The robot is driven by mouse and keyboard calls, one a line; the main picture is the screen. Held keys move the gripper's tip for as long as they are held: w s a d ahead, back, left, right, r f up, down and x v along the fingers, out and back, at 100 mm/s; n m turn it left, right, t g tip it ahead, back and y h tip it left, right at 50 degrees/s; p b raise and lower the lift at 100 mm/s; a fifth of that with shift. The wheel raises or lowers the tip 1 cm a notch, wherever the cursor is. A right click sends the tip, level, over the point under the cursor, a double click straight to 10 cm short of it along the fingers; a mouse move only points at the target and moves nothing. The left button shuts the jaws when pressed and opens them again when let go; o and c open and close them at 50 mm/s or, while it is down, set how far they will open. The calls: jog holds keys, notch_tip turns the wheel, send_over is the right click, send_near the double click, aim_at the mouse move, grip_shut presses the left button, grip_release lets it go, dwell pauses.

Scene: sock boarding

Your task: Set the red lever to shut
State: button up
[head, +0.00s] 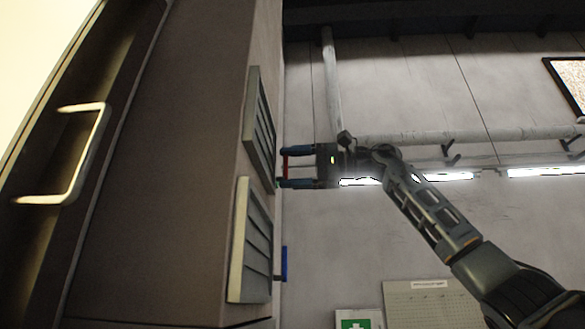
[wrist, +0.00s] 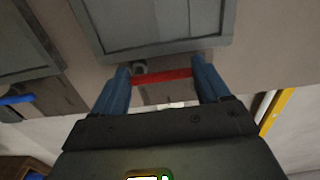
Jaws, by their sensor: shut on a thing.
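The red lever (head: 285,164) sticks out from the side of the tall cabinet, beside the upper grey louvred panel. In the wrist view the red lever (wrist: 162,77) runs as a bar across the gap between my two blue fingers. My gripper (head: 282,167) reaches in from the right, one finger above and one below the lever. In the wrist view my gripper (wrist: 163,75) is shut on the lever, with a finger at each end of it. The lever's pivot is partly hidden, and I cannot tell its exact setting.
A blue lever (head: 284,263) sits lower on the same cabinet by the lower louvred panel (head: 252,240); it also shows in the wrist view (wrist: 17,99). A cabinet handle (head: 83,155) is at the left. Pipes (head: 440,136) and lamps run along the wall behind my arm.

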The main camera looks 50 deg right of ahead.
dwell(0.3)
jog(key=o, duration=1)
jog(key=shift+o, duration=0.2)
jog(key=b+v, duration=0.1)
jog(key=v, duration=0.6)
jog(key=shift+s+d+b, duration=0.25)
jog(key=shift+s+b, duration=0.1)
jog(key=shift+b, duration=0.05)
